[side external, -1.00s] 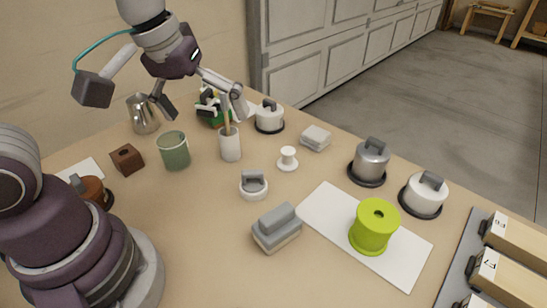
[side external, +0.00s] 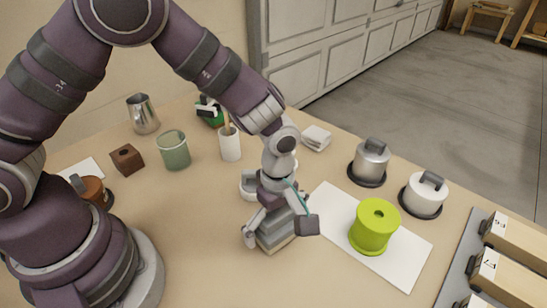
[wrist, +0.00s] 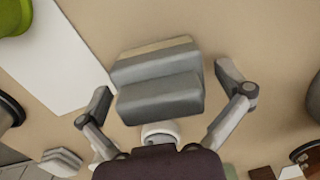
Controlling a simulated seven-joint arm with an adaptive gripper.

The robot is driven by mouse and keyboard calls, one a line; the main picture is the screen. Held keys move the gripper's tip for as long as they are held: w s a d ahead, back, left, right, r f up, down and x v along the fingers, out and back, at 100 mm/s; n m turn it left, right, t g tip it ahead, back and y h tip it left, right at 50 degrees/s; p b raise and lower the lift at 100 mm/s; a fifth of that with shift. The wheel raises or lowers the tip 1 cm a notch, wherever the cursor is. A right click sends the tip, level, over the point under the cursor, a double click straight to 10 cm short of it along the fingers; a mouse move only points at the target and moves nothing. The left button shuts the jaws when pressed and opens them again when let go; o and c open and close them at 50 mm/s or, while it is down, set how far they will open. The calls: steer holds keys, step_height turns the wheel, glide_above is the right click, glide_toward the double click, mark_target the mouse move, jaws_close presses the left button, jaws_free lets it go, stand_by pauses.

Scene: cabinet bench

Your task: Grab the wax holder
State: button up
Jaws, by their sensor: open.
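A grey stepped block with a raised bar on a pale base (side external: 274,242) sits on the bench, left of the white board. No label shows, so I cannot tell for sure that it is the wax holder. My gripper (side external: 278,230) is pointing down over this block, fingers apart. In the wrist view the block (wrist: 158,88) lies between the open fingers of my gripper (wrist: 165,84), with gaps at both sides and nothing held. A round white-and-grey holder (side external: 247,187) is just behind, partly hidden by my arm.
A lime green cylinder (side external: 375,226) stands on the white board (side external: 406,262). A steel lidded pot (side external: 371,160) and a white one (side external: 424,196) stand at the right. A green cup (side external: 173,150), brown cube (side external: 127,159) and steel jug (side external: 142,114) stand left. Front bench is clear.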

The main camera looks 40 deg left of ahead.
steer(key=shift+f, duration=0.35)
steer(key=c, duration=1.2)
